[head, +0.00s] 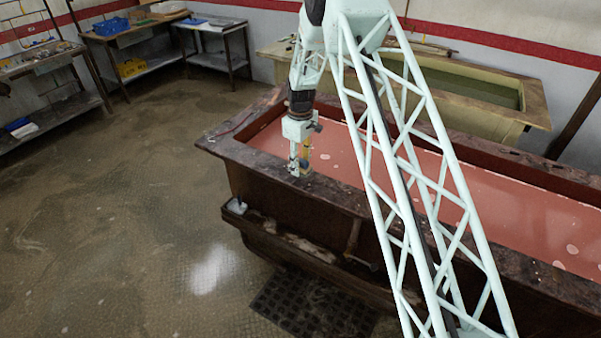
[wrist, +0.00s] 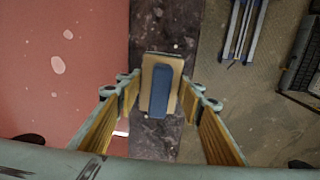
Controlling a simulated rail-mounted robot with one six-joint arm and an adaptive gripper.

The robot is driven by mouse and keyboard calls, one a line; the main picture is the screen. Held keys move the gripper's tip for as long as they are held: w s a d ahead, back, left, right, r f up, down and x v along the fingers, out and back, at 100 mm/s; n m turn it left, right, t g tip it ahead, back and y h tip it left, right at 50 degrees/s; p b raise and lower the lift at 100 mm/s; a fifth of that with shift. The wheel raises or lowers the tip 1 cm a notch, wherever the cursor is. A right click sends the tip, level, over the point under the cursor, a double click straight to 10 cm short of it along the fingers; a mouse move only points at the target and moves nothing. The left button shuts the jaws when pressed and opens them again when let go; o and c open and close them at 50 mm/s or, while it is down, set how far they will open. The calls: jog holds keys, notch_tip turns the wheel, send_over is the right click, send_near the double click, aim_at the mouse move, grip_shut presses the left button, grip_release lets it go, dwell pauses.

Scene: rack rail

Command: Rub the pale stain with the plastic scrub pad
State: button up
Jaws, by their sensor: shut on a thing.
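The scrub pad shows in the wrist view as a tan block with a blue handle (wrist: 159,90). It is over the dark, worn rim (wrist: 158,25) of the tank. My gripper (head: 301,172) points down at the near-left part of that rim. Its two yellow-lined fingers, also seen in the wrist view (wrist: 160,98), are shut on the pad. I cannot tell whether the pad touches the rim. I cannot make out the pale stain for certain; small pale specks show on the rim, and the pad hides the patch beneath it.
The tank holds red liquid (head: 480,200) with pale blotches. A ledge (head: 290,240) runs along its front, above a dark floor grate (head: 315,305). A second tank (head: 530,100) stands behind. Workbenches line the far left wall, and the floor at left is clear.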

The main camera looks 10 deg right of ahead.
jog(key=shift+s+r, duration=0.2)
jog(key=shift+r, duration=0.2)
jog(key=shift+w+r, duration=0.15)
jog(key=shift+w, duration=0.05)
jog(key=shift+s+r+p, duration=0.15)
jog(key=shift+r+p, duration=0.25)
jog(key=shift+r, duration=1.55)
